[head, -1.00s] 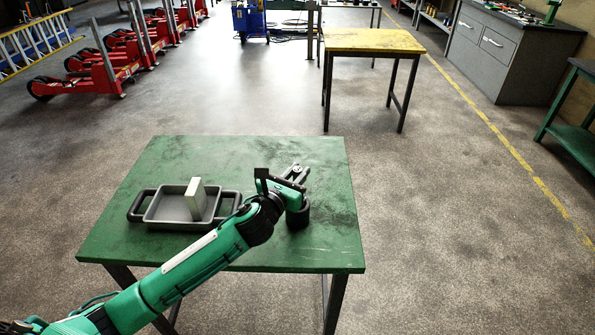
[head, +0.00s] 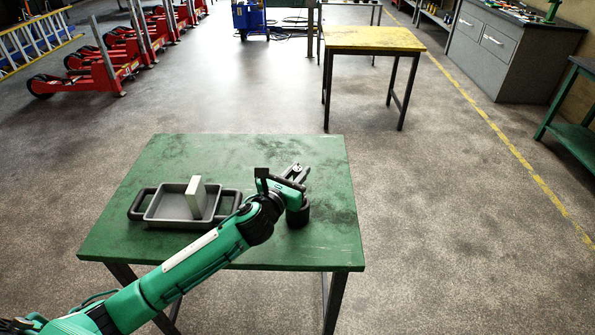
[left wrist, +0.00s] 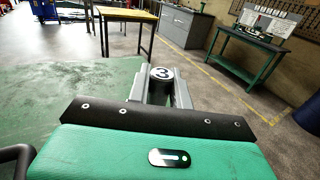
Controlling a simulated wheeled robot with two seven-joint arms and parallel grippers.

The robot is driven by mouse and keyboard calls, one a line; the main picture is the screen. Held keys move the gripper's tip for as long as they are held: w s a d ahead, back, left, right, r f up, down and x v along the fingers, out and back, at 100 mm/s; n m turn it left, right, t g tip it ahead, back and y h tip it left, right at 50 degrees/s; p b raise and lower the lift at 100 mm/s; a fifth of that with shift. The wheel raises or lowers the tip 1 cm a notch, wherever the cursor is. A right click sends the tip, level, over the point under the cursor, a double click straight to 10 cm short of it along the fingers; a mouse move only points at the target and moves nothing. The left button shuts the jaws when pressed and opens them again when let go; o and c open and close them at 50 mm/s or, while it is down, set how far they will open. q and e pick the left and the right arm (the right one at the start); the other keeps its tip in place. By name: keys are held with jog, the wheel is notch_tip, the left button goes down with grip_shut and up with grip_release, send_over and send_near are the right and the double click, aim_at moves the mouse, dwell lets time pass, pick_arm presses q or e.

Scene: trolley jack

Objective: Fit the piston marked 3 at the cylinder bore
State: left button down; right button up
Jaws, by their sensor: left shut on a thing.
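My left gripper (head: 298,174) is over the right part of the green table (head: 330,240). In the left wrist view, the piston (left wrist: 161,74) shows its round top with a 3 on it, between the two grey fingers, and the gripper is shut on it. A dark round cylinder (head: 298,216) stands on the table just below the gripper in the head view. Its bore is hidden by my gripper, and I cannot tell whether the piston touches it or is inside it. My right gripper is not in view.
A grey tray (head: 165,220) with dark handles sits on the left of the table, with a light grey block (head: 196,197) standing in it. The back of the green table is clear. A yellow-topped table (head: 373,39) stands farther off, with open floor between.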

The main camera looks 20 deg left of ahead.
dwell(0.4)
pick_arm(q)
jog(key=shift+r, duration=0.1)
jog(key=shift+p, duration=0.5)
dwell(0.5)
jog(key=shift+f+b, duration=2.45)
jog(key=shift+f, duration=1.2)
jog(key=c, duration=1.2)
grip_release()
jog(key=shift+o, duration=0.2)
